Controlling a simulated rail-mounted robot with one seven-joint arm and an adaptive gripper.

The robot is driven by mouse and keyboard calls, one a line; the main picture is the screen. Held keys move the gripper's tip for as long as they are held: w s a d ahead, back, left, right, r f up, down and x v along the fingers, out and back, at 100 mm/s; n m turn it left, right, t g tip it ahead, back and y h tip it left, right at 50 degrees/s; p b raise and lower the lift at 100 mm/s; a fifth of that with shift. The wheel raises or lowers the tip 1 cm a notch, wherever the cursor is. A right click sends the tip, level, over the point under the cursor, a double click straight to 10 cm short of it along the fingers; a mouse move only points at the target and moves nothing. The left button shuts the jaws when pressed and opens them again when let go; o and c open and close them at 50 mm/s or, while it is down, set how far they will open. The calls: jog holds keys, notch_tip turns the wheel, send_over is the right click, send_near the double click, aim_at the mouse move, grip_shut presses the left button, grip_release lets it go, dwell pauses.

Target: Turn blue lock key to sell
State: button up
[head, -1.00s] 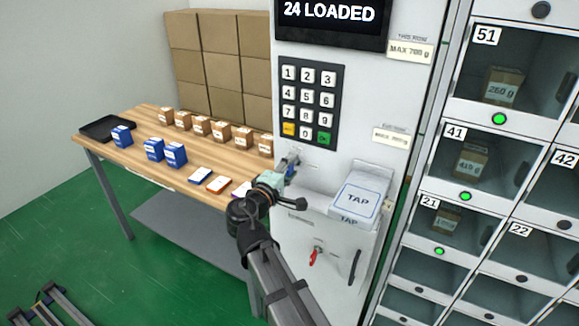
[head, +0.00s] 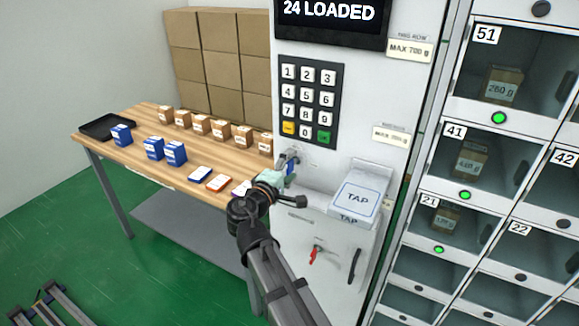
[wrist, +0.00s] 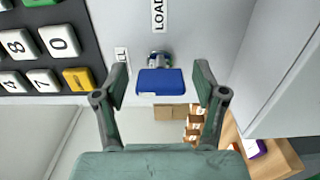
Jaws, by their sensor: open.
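The blue lock key (wrist: 160,82) sits in a round metal lock on the white machine panel. In the wrist view its wide flat head lies crosswise between my open fingers, with visible gaps on both sides. My gripper (wrist: 160,90) is open and not closed on the key. In the head view the key (head: 292,161) shows small below the keypad, with my gripper (head: 279,176) right at it and partly hiding it. A LOAD label (wrist: 158,14) and a partly hidden label (wrist: 122,58) are beside the lock.
The keypad (head: 308,102) is above the lock and the TAP reader (head: 357,200) juts out to its right. A red key (head: 315,255) is lower down. A wooden table (head: 190,170) with small boxes stands to the left. The display (head: 330,14) reads 24 LOADED.

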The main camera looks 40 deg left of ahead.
jog(key=s+d, duration=0.1)
jog(key=s, duration=1.1)
jog(key=shift+d, duration=0.4)
